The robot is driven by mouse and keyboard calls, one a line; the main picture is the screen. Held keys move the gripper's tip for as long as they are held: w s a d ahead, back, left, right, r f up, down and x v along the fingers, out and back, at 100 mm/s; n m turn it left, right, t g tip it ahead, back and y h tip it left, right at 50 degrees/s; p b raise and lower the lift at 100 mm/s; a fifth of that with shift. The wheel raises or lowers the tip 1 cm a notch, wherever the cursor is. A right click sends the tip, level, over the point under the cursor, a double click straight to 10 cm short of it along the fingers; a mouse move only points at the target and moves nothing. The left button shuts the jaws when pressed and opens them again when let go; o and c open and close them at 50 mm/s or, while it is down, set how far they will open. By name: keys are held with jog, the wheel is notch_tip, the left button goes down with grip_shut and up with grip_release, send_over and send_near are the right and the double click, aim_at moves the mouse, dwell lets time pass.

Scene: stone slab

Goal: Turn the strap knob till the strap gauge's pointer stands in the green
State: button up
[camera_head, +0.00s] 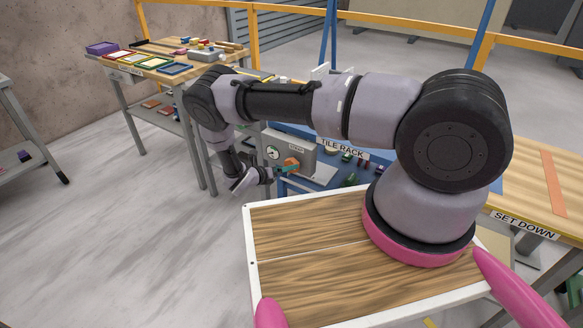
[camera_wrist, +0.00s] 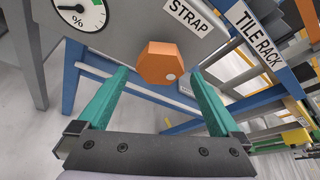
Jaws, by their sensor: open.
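The strap knob (camera_wrist: 159,63) is an orange six-sided knob on the front of a grey box labelled STRAP (camera_wrist: 190,14). In the head view the knob (camera_head: 290,161) is small and partly covered by my gripper. The strap gauge (camera_wrist: 79,12) is a white round dial to the left of the knob, cut off by the top of the wrist view. A dark pointer seems to point left; a small green patch shows at the upper right edge. My gripper (camera_wrist: 158,75) is open, its teal fingers on either side of the knob's lower part, with gaps visible. Contact is not visible.
A blue tile rack (camera_head: 342,148) stands right of the box. A wooden table with coloured trays (camera_head: 165,62) stands at the back left, and a SET DOWN table (camera_head: 525,222) at the right. Open grey floor (camera_head: 120,240) lies at the left.

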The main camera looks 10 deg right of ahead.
jog(key=shift+x, duration=2.3)
jog(key=shift+c, duration=0.3)
jog(key=c, duration=1.3)
jog(key=shift+o, duration=0.2)
